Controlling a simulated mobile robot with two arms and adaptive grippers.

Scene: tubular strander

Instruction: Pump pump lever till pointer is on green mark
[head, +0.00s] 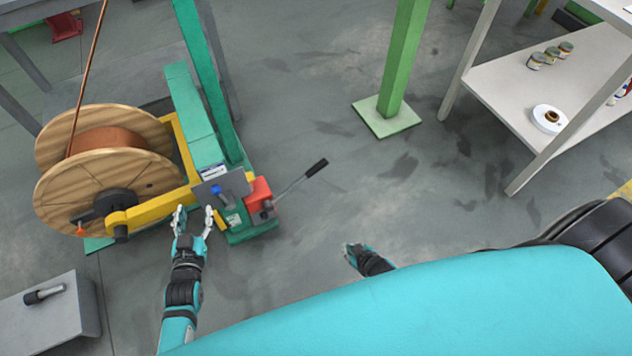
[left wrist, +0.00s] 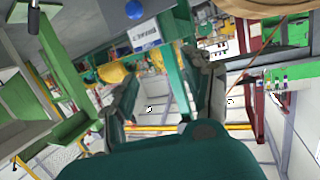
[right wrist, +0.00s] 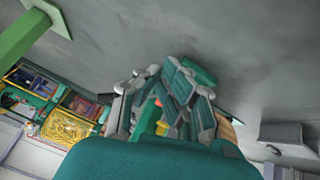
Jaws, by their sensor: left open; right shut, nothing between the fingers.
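The pump lever (head: 300,180) is a thin rod with a black handle, sticking out up and right from the red pump block (head: 259,191) on the green stand. Beside the block are a blue knob (head: 216,190) and a grey plate with a white label (head: 214,172). I cannot make out a pointer or its green mark. My left gripper (head: 194,213) is open and empty, just left of and in front of the pump unit. The left wrist view shows the blue knob (left wrist: 135,9) beyond its fingers. My right gripper (head: 352,256) is shut and empty, below and right of the lever handle, apart from it.
A wooden cable reel (head: 105,165) in a yellow cradle stands left of the pump. A grey box (head: 45,315) is at lower left. A green post (head: 400,70) and a white shelf (head: 560,90) with cans stand at the right. The floor around the lever handle is clear.

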